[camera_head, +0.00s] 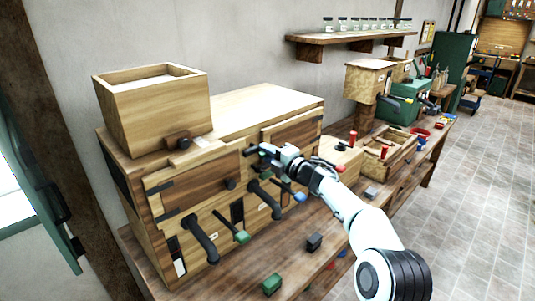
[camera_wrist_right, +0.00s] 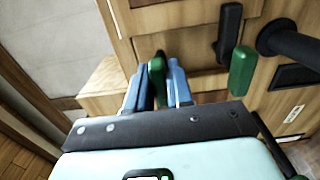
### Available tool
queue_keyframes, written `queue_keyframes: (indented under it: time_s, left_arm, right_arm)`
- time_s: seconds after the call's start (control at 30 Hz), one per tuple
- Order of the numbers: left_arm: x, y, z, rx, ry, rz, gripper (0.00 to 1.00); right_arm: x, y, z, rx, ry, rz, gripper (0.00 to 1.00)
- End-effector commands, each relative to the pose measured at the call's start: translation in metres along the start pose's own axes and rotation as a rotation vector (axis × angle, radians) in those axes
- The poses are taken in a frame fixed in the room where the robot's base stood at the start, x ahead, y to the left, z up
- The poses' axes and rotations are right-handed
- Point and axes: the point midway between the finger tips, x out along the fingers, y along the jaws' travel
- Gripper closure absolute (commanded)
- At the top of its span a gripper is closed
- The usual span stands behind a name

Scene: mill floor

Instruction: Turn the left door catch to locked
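A wooden cabinet (camera_head: 215,165) with dark-panelled doors stands on a bench. The left door (camera_head: 200,190) is shut. A dark lever with a green grip (camera_head: 241,237) points down and right on the front, near a dark handle (camera_head: 200,238). My right gripper (camera_head: 262,153) is at the upper front, near the right door. In the right wrist view, a green grip (camera_wrist_right: 157,82) shows between its two bluish fingers. I cannot tell whether they press on it, or which catch it belongs to. Another green grip (camera_wrist_right: 241,72) is to the right, clear of the fingers. My left gripper is out of view.
An open wooden box (camera_head: 150,110) stands on the cabinet top. A green block (camera_head: 271,284) and a dark block (camera_head: 314,242) lie on the bench (camera_head: 225,285). A wooden tray (camera_head: 388,155) is further right. The tiled floor (camera_head: 470,210) is clear at right.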

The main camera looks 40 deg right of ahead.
Motion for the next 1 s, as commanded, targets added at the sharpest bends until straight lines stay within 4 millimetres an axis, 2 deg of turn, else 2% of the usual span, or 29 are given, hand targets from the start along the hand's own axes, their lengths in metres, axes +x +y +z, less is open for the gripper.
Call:
queue_keyframes:
  time_s: [0.03, 0.07, 0.33, 0.47, 0.57, 0.8, 1.0]
  left_arm:
    - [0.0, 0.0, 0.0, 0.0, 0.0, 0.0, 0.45]
    - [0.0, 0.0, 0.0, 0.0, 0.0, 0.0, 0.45]
    - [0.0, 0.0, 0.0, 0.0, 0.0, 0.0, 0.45]
    - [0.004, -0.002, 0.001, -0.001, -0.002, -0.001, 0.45]
    - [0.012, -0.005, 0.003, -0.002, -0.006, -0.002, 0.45]
    - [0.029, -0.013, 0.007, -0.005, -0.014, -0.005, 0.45]
    - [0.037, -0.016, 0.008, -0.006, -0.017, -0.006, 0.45]
  right_arm:
    - [-0.001, 0.002, 0.001, -0.005, -0.003, 0.003, 0.66]
    - [-0.001, 0.002, 0.001, -0.005, -0.003, 0.003, 0.58]
    - [-0.001, 0.001, 0.0, -0.002, -0.001, 0.001, 0.58]
    - [-0.009, 0.0, 0.001, -0.003, -0.002, 0.001, 0.58]
    - [-0.024, -0.001, 0.001, -0.004, -0.003, -0.001, 0.58]
    - [-0.078, -0.001, 0.001, -0.004, -0.005, 0.0, 0.58]
    - [-0.115, 0.0, 0.001, -0.004, -0.003, 0.001, 0.58]
